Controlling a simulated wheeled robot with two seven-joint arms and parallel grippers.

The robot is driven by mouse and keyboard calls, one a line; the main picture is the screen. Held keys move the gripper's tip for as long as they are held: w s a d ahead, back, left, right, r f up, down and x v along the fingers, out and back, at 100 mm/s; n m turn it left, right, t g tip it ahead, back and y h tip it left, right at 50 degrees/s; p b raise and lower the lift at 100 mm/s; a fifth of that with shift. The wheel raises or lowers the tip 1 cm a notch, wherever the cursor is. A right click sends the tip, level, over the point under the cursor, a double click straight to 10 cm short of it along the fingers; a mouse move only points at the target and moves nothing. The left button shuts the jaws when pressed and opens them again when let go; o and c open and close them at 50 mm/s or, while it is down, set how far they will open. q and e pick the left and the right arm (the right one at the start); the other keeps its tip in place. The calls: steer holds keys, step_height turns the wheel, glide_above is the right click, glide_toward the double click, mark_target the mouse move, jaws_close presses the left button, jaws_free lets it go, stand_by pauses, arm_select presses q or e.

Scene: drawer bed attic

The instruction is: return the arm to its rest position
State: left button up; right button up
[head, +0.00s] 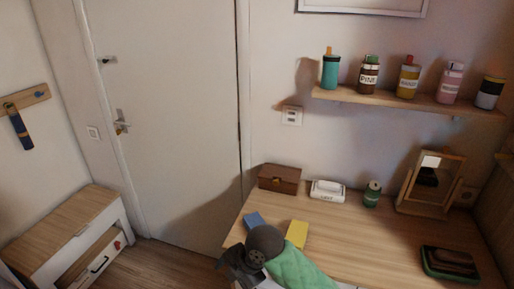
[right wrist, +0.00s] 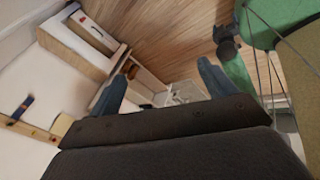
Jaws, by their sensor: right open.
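My right arm (head: 296,266), with a green cover and a dark rounded joint, comes in at the bottom middle of the head view, over the near left part of the desk (head: 345,222). Its fingers cannot be made out there. In the right wrist view my right gripper (right wrist: 160,70) is open, its two bluish fingers wide apart. Nothing is held between them; the floor and low furniture show beyond. My left gripper is not in view.
A shelf (head: 405,101) holds several containers.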

steer(key=s+d+f+m+t+h, duration=0.1)
steer(key=s+d+f+m+h, duration=0.1)
steer(key=s+d+f+m, duration=0.4)
steer(key=s+d+f+m+t+h, duration=0.1)
steer(key=s+d+f+m, duration=0.1)
steer(key=s+d+m, duration=0.7)
steer(key=s+d+f+m+t+h, duration=0.15)
steer(key=s+d+f+m, duration=0.3)
steer(key=d+m, duration=0.7)
steer(key=w+f+n+g, duration=0.2)
steer(key=w+f, duration=0.1)
steer(key=f, duration=2)
steer(key=s+f, duration=0.3)
steer(key=f, duration=0.8)
steer(key=s+f, duration=0.4)
steer(key=f, duration=0.8)
steer(key=shift+s+a+g, duration=0.3)
steer(key=shift+a+g, duration=0.05)
